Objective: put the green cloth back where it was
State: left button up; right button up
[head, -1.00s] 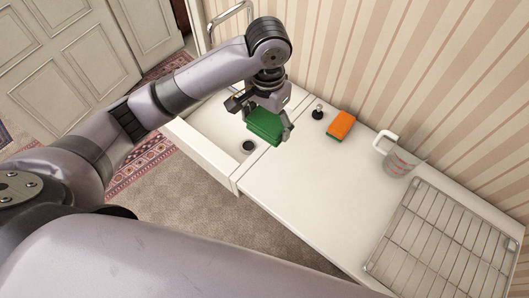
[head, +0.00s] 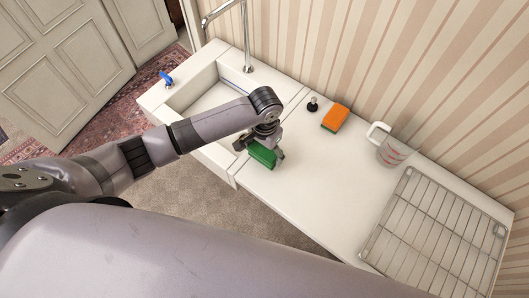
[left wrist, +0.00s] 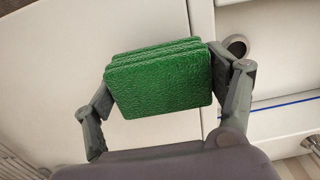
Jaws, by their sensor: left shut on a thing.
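The green cloth (head: 262,153) is a folded, layered block. My left gripper (head: 264,150) is shut on it and holds it over the counter just right of the sink, near the counter's front. In the left wrist view the cloth (left wrist: 160,80) sits between the two fingers, with the pale counter behind it and the sink drain to its upper right. I cannot tell whether the cloth touches the counter. My right gripper is not in view.
The sink (head: 190,99) with a tall tap (head: 246,40) lies left. A blue object (head: 166,78) sits on its left rim. A black stopper (head: 313,104), orange sponge (head: 335,118), measuring jug (head: 392,152) and wire rack (head: 432,235) stand rightward. The counter's middle (head: 315,180) is clear.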

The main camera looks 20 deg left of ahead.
aim_at(265, 150)
pick_arm(q)
jog(key=shift+f, duration=1.2)
jog(key=shift+f, duration=0.2)
jog(key=o, duration=1)
jog(key=shift+o, duration=0.2)
jog(key=shift+r, duration=0.15)
notch_tip(265, 150, up, 12)
jog(key=shift+r+b, duration=0.1)
jog(key=shift+b, duration=0.65)
